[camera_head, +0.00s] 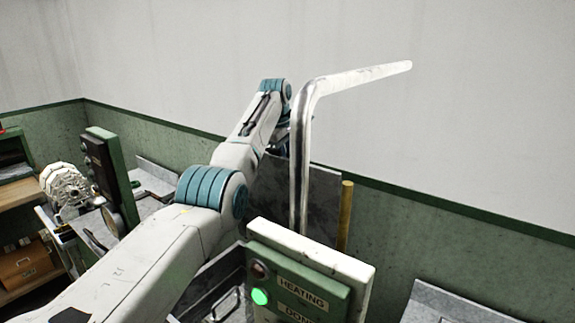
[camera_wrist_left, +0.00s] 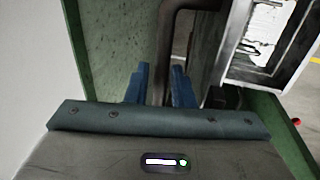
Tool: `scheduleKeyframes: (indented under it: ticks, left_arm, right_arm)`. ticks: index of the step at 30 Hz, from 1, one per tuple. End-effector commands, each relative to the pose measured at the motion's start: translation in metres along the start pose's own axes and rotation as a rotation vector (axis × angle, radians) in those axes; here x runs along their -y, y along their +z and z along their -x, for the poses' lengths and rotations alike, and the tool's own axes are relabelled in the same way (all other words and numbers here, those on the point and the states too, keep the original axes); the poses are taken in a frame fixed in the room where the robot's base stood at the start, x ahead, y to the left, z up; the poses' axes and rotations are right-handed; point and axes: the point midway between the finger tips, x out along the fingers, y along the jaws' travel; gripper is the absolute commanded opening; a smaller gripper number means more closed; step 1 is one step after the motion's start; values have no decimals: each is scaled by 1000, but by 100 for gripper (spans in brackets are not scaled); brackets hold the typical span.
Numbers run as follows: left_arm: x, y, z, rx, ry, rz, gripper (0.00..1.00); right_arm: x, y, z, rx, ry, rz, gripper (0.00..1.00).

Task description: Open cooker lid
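The cooker is partly hidden behind my left arm and its control box (camera_head: 300,275). A dark grey plate (camera_head: 322,195), which looks like the cooker lid, stands raised near the wall behind a bent metal pipe (camera_head: 301,130). My left arm reaches across to this spot. Its gripper is hidden in the head view by the pipe and plate. In the left wrist view the blue fingers of my left gripper (camera_wrist_left: 160,85) are apart, with a dark bar (camera_wrist_left: 168,45) running between or beyond them. I cannot tell whether they touch it. My right gripper is not in view.
The control box reads HEATING and DONE, with a green lamp (camera_head: 260,296) lit. A yellowish post (camera_head: 345,215) stands beside the plate. Another green control box (camera_head: 112,185) and a pale round machine (camera_head: 66,188) stand at left. A wooden shelf (camera_head: 22,190) is further left.

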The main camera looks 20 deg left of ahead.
Motion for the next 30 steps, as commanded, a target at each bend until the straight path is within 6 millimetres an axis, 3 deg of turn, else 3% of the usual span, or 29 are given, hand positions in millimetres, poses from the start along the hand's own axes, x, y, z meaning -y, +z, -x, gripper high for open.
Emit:
scheduleKeyframes:
  ticks: [4,12,30]
  left_arm:
    - [0,0,30,-1,3,0,21]
    - [0,0,72,1,-3,0,21]
    - [0,0,79,1,-3,0,21]
  right_arm:
    - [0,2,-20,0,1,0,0]
    - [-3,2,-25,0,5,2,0]
    - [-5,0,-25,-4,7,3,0]
